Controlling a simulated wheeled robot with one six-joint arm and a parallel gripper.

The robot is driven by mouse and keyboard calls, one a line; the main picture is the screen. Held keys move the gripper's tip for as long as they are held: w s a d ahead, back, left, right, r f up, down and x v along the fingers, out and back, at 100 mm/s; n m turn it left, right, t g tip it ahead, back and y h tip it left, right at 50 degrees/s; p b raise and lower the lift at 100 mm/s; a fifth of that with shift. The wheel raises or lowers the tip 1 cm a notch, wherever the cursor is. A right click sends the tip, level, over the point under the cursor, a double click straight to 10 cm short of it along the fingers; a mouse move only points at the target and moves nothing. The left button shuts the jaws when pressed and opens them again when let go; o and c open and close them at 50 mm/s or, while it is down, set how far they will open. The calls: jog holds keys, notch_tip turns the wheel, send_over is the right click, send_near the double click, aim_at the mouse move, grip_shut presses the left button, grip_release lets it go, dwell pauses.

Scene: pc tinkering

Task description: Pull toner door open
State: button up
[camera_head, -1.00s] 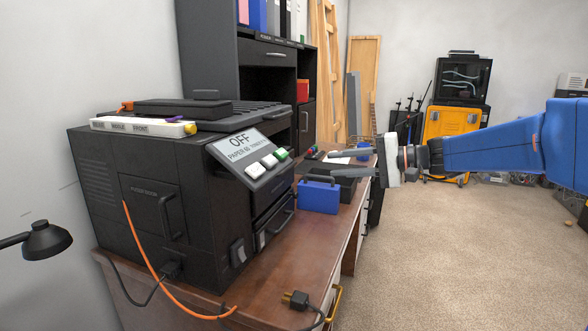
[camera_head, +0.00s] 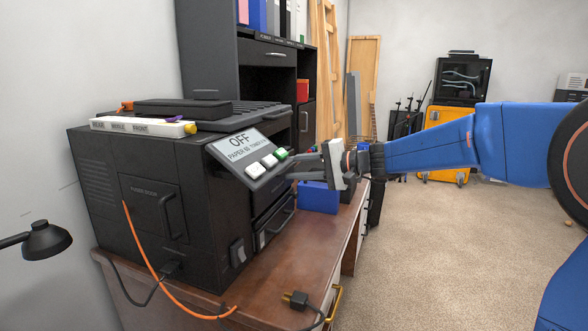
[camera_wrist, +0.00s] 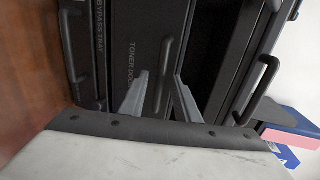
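The toner door (camera_wrist: 135,35), a dark panel with printed lettering, fills the middle of the wrist view. Its bar handle (camera_wrist: 163,75) stands out from it. My gripper (camera_wrist: 161,76) is open, with its two grey fingers on either side of that handle. I cannot tell whether they touch it. In the head view my gripper (camera_head: 294,166) reaches in at the right front of the black printer (camera_head: 160,180), beside its control panel, where the toner door is hard to make out.
The bypass tray panel (camera_wrist: 85,45) lies beside the toner door. Another handle (camera_wrist: 262,88) is at the other side. A blue case (camera_head: 318,198) stands on the wooden desk (camera_head: 270,275) near my gripper. A black plug (camera_head: 298,298) and orange cable (camera_head: 160,283) lie at the front.

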grip_shut()
jog(key=s+d+f+t+y, duration=0.1)
jog(key=s+d+f+y, duration=0.1)
jog(key=d+f, duration=0.3)
jog(key=shift+d+f+y, duration=0.3)
jog(key=shift+f+y, duration=0.2)
jog(key=shift+f, duration=0.85)
jog(key=shift+s, duration=0.1)
dwell(0.5)
